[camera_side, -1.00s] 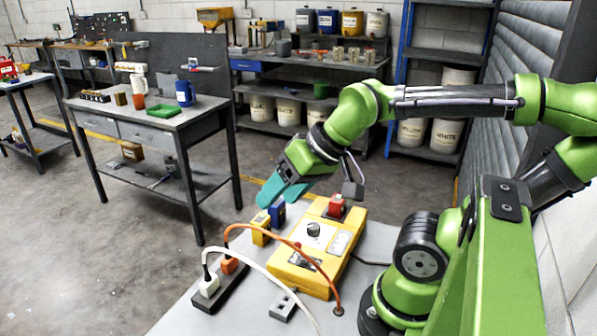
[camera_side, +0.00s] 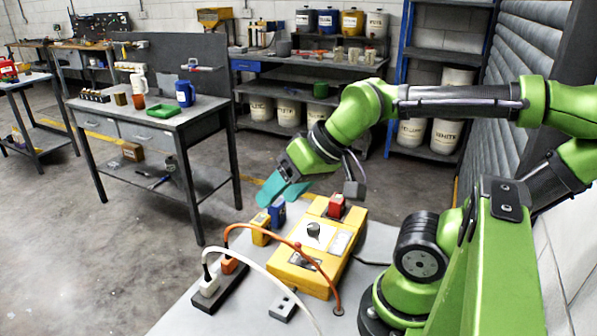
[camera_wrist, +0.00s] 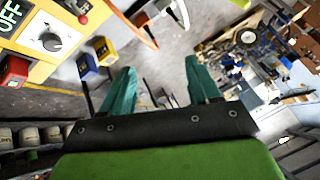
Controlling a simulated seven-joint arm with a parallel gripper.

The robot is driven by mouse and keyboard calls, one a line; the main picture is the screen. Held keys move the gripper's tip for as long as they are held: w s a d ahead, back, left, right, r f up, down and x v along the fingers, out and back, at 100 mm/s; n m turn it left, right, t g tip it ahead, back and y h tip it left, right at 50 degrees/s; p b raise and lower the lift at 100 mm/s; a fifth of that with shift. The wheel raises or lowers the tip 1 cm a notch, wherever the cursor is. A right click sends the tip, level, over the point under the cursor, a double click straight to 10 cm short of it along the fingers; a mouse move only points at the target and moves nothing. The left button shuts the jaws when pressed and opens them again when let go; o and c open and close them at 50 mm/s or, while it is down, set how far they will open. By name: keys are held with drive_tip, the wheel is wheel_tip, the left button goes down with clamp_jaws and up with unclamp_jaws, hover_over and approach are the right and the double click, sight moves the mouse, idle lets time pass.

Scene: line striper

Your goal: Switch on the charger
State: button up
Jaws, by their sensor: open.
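The charger (camera_side: 352,222) is a yellow box on the grey table. On its top it has a dark knob (camera_side: 313,230) on a white dial and a red block-shaped part (camera_side: 336,205). In the wrist view the knob (camera_wrist: 50,41) and the red part (camera_wrist: 14,69) show at the upper left, beside a dark label reading OFF (camera_wrist: 10,13). My gripper (camera_side: 277,197) has teal fingers and hangs above the charger's far left side, apart from it. In the wrist view its fingers (camera_wrist: 160,70) are spread with nothing between them.
A blue block (camera_side: 277,214) and a yellow block (camera_side: 260,230) stand left of the charger, below my fingers. A dark power strip (camera_side: 222,290) carries a white and an orange plug, whose cables arch in front of the charger. A small grey box (camera_side: 283,306) lies nearby.

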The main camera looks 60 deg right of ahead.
drive_tip(key=shift+d, duration=0.1)
drive_tip(key=shift+c, duration=1.2)
drive_tip(key=shift+w+d+f, duration=0.1)
drive_tip(key=shift+d+f, duration=0.1)
drive_tip(key=shift+f, duration=0.15)
drive_tip(key=shift+c, duration=1.1)
drive_tip(key=w+d, duration=0.1)
drive_tip(key=w+d+f+m+g, duration=0.1)
drive_tip(key=w+d+f+g, duration=0.1)
drive_tip(key=shift+d+h, duration=0.3)
drive_tip(key=shift+h, duration=0.1)
clamp_jaws()
drive_tip(key=w+d+f+n+g+y, duration=0.1)
drive_tip(key=w+d+f+n+g, duration=0.1)
drive_tip(key=d+n+g, duration=0.2)
drive_tip(key=w+d+f+n+g+y, duration=0.1)
drive_tip(key=w+d+f+n+g, duration=0.1)
drive_tip(key=d+n+g, duration=0.2)
drive_tip(key=shift+d+f+n, duration=0.15)
drive_tip(key=shift+d+n, duration=0.95)
drive_tip(key=shift+d, duration=0.7)
drive_tip(key=shift+w, duration=0.1)
